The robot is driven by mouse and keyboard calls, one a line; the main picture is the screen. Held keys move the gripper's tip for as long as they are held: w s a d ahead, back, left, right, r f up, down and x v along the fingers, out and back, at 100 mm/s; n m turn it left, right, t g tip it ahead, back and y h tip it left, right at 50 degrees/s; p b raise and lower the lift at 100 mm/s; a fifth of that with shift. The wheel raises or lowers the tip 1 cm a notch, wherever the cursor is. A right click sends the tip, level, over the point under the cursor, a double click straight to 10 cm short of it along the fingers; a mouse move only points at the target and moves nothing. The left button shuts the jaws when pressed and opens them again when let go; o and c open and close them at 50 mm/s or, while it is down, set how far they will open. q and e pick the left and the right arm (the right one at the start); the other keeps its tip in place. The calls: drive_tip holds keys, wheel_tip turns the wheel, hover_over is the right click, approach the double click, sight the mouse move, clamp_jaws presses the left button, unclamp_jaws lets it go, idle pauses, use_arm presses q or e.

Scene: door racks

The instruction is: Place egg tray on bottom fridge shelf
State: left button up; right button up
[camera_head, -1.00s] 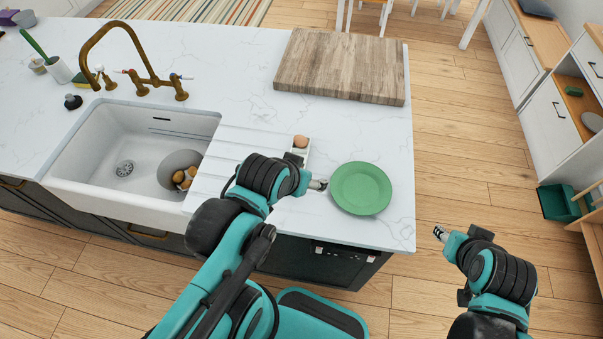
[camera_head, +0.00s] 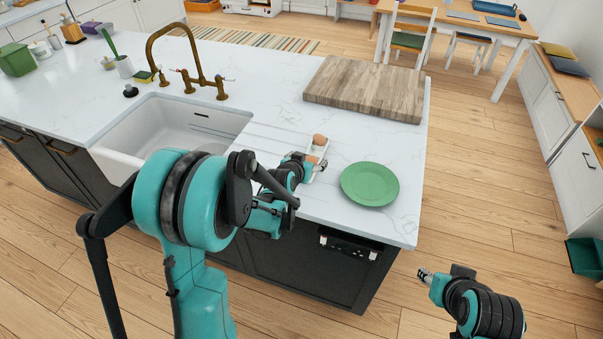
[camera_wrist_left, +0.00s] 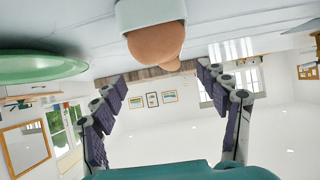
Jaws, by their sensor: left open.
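The egg tray (camera_head: 325,144) is a narrow white holder on the counter, left of the green plate, with a brown egg (camera_head: 319,139) at its far end. My left arm and gripper hide its near part. My left gripper (camera_head: 318,164) is at the tray's near end. In the left wrist view the white tray end (camera_wrist_left: 148,14) and brown eggs (camera_wrist_left: 157,42) show at top centre. There my left gripper's fingers (camera_wrist_left: 163,85) are spread and hold nothing; I cannot tell whether they touch the tray. My right gripper (camera_head: 424,275) is over the floor, away from the tray; its opening is unclear. No fridge shows.
The green plate (camera_head: 370,184) lies close right of my left gripper. A wooden board (camera_head: 365,88) is at the counter's back right. The sink (camera_head: 165,128) with a brass tap (camera_head: 185,62) is left. Open floor (camera_head: 480,190) lies right of the counter.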

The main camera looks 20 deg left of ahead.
sight(312, 156)
use_arm(q)
drive_tip(key=shift+w+a+f, duration=0.15)
drive_tip(key=shift+a+f, duration=0.05)
drive_tip(key=shift+f, duration=0.25)
drive_tip(key=shift+w+f, duration=0.25)
drive_tip(key=shift+w, duration=0.05)
drive_tip(key=b+x, duration=0.2)
drive_tip(key=x, duration=0.5)
drive_tip(key=shift+a+f, duration=0.15)
drive_tip(key=shift+a, duration=0.05)
drive_tip(key=c, duration=1.4)
